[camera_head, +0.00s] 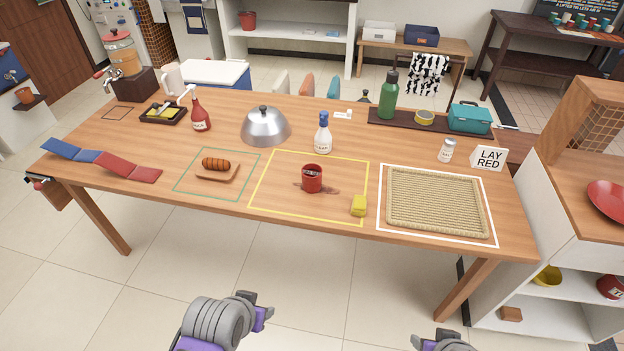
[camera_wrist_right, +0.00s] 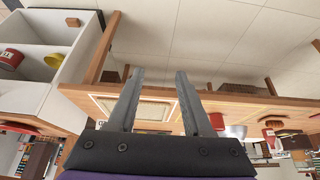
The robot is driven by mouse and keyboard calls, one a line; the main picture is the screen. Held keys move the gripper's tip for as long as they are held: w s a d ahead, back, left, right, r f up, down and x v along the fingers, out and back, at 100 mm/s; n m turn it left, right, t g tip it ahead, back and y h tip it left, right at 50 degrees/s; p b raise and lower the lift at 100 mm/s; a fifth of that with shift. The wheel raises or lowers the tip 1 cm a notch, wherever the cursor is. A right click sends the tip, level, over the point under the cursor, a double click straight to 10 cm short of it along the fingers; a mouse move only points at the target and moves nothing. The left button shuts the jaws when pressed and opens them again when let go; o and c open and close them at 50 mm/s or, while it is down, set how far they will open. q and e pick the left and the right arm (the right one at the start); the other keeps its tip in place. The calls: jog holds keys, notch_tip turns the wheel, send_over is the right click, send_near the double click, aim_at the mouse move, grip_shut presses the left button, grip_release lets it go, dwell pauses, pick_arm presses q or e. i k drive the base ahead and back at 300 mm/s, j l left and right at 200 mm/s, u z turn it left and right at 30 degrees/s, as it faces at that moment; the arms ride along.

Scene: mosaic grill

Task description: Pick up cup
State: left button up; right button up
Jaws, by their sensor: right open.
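A red cup (camera_head: 312,179) stands upright inside the yellow outline on the wooden table (camera_head: 270,208), with a brownish patch around its base. My right gripper shows only partly at the bottom edge of the head view (camera_head: 443,341). In the right wrist view its fingers (camera_wrist_right: 156,100) are apart with nothing between them. A red shape beside one finger there (camera_wrist_right: 217,121) may be the cup.
A woven mat (camera_head: 437,202) lies right of the cup, and a sausage on a small board (camera_head: 217,171) lies left. Behind stand a metal dome (camera_head: 265,126), a white bottle with blue cap (camera_head: 323,134) and a red bottle (camera_head: 200,115). Floor before the table is clear.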

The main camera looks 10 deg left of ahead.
aim_at(311, 173)
jog(key=i+j, duration=0.15)
jog(key=j, duration=0.2)
jog(key=i+j, duration=0.2)
jog(key=j, duration=0.15)
jog(key=i+j, duration=0.15)
jog(key=j, duration=0.15)
jog(key=i+j, duration=0.2)
jog(key=j, duration=0.15)
jog(key=i+j, duration=0.15)
jog(key=j, duration=0.2)
jog(key=z, duration=0.05)
